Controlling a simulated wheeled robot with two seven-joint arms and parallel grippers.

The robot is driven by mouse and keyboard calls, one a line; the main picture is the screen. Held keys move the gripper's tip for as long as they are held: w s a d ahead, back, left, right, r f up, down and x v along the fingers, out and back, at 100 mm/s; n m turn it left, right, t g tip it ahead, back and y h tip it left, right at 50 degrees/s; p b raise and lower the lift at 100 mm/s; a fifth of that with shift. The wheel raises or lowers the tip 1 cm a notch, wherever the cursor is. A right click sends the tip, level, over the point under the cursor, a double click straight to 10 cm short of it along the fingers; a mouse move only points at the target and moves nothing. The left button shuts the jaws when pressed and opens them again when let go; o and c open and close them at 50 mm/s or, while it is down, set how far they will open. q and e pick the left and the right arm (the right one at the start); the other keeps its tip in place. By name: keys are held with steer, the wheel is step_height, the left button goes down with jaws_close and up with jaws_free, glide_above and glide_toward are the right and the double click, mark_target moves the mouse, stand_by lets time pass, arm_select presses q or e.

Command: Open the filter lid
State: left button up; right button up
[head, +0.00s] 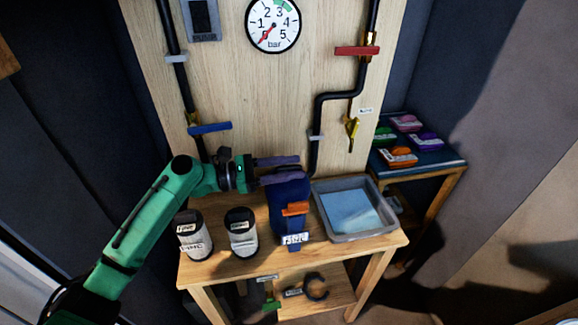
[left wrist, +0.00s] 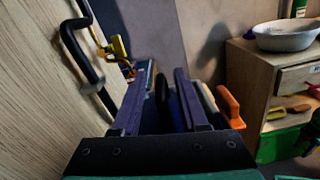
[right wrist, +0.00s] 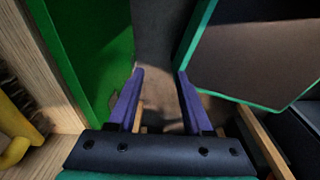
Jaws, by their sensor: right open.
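The blue filter housing (head: 287,222) stands on the wooden bench, with an orange latch or handle (head: 296,208) on its front and a white label below. Its lid looks shut, though my gripper partly covers the top. My left gripper (head: 299,166) is at the housing's top from the left, its purple fingers apart, one above the other in the head view. In the left wrist view, blue and dark parts of the housing lie between and beyond the fingers (left wrist: 172,73), and the orange handle (left wrist: 230,103) is right of them. I cannot tell whether they touch. My right gripper (right wrist: 160,72) is open and empty.
Two labelled canisters (head: 241,233) (head: 193,236) stand left of the housing. A grey tray (head: 352,238) sits right of it. Pipes with blue (head: 210,128), red (head: 357,50) and yellow (head: 352,128) valve handles run on the board. The gauge (head: 273,25) needle points near zero.

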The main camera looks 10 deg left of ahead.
arm_select(q)
jaws_close()
stand_by(1.2)
